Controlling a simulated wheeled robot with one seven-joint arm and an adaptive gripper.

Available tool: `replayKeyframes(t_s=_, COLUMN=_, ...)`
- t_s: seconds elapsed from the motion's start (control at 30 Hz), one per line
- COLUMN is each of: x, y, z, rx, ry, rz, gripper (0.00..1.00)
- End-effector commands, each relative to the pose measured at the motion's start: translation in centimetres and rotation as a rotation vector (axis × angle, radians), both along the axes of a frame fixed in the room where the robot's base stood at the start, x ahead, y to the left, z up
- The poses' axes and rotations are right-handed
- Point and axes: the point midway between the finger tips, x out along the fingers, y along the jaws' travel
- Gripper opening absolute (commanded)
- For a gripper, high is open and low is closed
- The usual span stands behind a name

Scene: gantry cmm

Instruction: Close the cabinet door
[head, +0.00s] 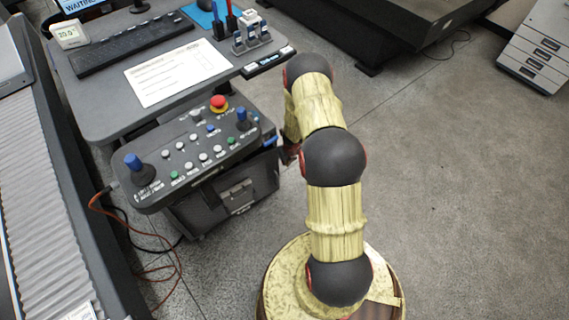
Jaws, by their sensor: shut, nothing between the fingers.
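A dark cabinet (205,215) stands under the control panel in the head view. Its front carries a latch-like handle (237,190). I cannot tell whether this front is a door, or whether it is open or shut. My arm rises from the lower middle, reaches up to the right of the cabinet and bends back down behind its own links.
The control panel (200,160) carries knobs and a red button (218,103). A grey desk (110,115) with a keyboard (130,45) is behind. A ribbed machine (50,190) and orange cable (160,268) lie left. White drawers (535,65) stand far right. The right floor is clear.

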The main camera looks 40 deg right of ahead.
Motion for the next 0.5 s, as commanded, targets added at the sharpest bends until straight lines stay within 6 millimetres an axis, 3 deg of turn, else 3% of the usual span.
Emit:
replayKeyframes(t_s=0.13, x=-0.4, y=-0.3, z=0.4, rx=0.000, ry=0.000, rz=-0.007, gripper=0.00)
replayKeyframes(t_s=0.27, x=-1.4, y=-2.1, z=-0.2, rx=-0.005, ry=-0.006, rz=-0.042, gripper=0.00)
replayKeyframes(t_s=0.4, x=-5.4, y=-3.0, z=-2.4, rx=0.034, ry=0.003, rz=-0.157, gripper=0.00)
replayKeyframes(t_s=0.5, x=-7.8, y=-1.8, z=-3.9, rx=0.144, ry=-0.024, rz=-0.369, gripper=0.00)
